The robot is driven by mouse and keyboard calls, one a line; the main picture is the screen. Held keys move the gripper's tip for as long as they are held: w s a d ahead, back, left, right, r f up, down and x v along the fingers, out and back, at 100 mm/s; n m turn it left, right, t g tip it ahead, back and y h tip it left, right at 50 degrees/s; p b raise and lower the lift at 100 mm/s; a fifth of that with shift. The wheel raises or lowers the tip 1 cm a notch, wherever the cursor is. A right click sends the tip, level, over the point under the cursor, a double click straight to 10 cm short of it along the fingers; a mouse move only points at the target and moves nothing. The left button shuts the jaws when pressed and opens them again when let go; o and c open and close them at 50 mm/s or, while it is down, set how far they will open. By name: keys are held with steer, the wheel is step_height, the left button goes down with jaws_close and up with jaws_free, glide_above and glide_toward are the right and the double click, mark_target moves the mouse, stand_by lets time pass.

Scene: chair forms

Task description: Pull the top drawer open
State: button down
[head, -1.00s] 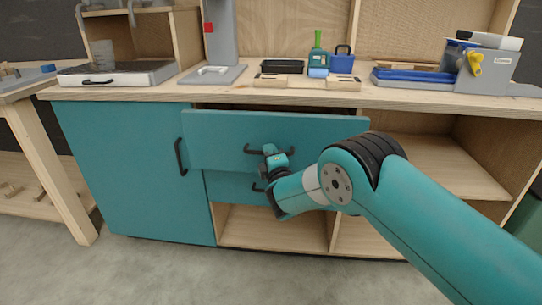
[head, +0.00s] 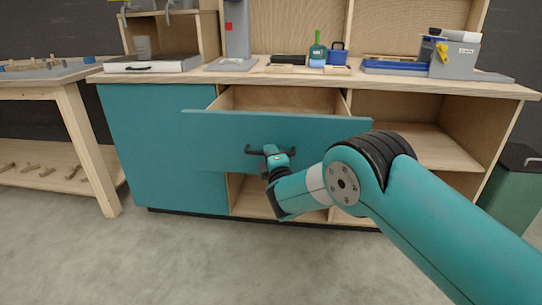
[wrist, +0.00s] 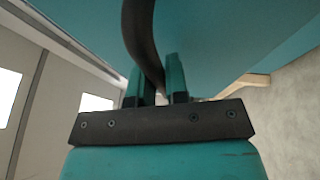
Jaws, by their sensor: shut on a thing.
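The top drawer (head: 225,132) has a teal front and stands well out from the workbench. Its wooden inside (head: 280,98) shows behind the front and looks empty where I can see it. My gripper (head: 269,151) is at the middle of the drawer front, shut on the dark bar handle (head: 254,150). In the wrist view the dark handle (wrist: 142,40) passes between the two teal fingers of my gripper (wrist: 158,80).
The worktop (head: 210,73) carries a grey case (head: 150,64), a blue caddy (head: 338,55) and a grey box (head: 455,55). A teal cabinet door (head: 160,150) is left of the drawer. Open shelves (head: 425,145) are at right. The floor (head: 170,260) in front is clear.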

steer(key=shift+s+a, duration=0.15)
steer(key=shift+s, duration=0.3)
steer(key=c, duration=1.1)
jaws_free()
steer(key=shift+c, duration=0.2)
steer(key=shift+w, duration=0.1)
steer(key=b+v, duration=1.5)
steer(key=v, duration=0.2)
steer(key=shift+f+b, duration=0.15)
steer(key=shift+b, duration=0.15)
steer(key=shift+d, duration=0.25)
